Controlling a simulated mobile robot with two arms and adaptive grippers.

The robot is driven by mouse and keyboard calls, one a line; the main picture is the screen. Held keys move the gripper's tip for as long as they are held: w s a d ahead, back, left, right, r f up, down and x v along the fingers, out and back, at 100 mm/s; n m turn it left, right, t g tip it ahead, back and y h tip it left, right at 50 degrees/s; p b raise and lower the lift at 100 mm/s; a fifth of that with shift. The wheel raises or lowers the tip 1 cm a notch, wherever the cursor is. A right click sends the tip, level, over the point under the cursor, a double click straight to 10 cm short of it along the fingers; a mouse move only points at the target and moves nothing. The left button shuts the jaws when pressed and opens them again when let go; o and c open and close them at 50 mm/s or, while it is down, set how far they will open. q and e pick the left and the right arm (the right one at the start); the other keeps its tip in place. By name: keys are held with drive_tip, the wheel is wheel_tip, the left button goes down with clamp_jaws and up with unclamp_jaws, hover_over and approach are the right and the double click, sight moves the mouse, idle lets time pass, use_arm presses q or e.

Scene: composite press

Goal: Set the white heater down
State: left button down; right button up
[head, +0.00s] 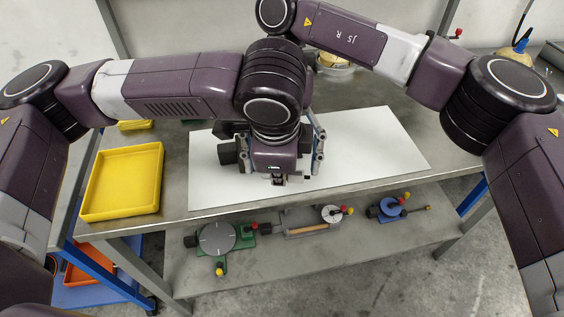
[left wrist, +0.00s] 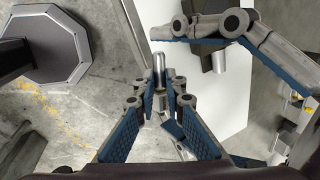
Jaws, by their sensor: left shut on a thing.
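My left gripper (head: 279,174) hangs over the white sheet (head: 370,140) on the bench, seen from above and largely covered by its own wrist in the head view. In the left wrist view, its blue-padded fingers close in toward each other (left wrist: 161,98) at a slim, pale metallic cylinder (left wrist: 159,68). This is apparently the white heater, though its white colour is not clear. The head view does not show it. Another gripper (left wrist: 215,35), apparently my right one, shows close by at the upper right of the left wrist view; its jaw opening is unclear.
A yellow tray (head: 123,180) stands on the bench at left. A bowl (head: 333,68) is behind my wrist. The lower shelf holds a green-based dial device (head: 216,237) and a blue one (head: 391,207). The right part of the white sheet is clear.

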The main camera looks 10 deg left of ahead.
drive_tip(key=shift+s+f, duration=0.1)
drive_tip(key=shift+f, duration=0.15)
drive_tip(key=c, duration=1.2)
use_arm(q)
drive_tip(key=c, duration=1.9)
unclamp_jaws()
drive_tip(key=shift+c, duration=0.2)
use_arm(e)
drive_tip(key=shift+c, duration=0.7)
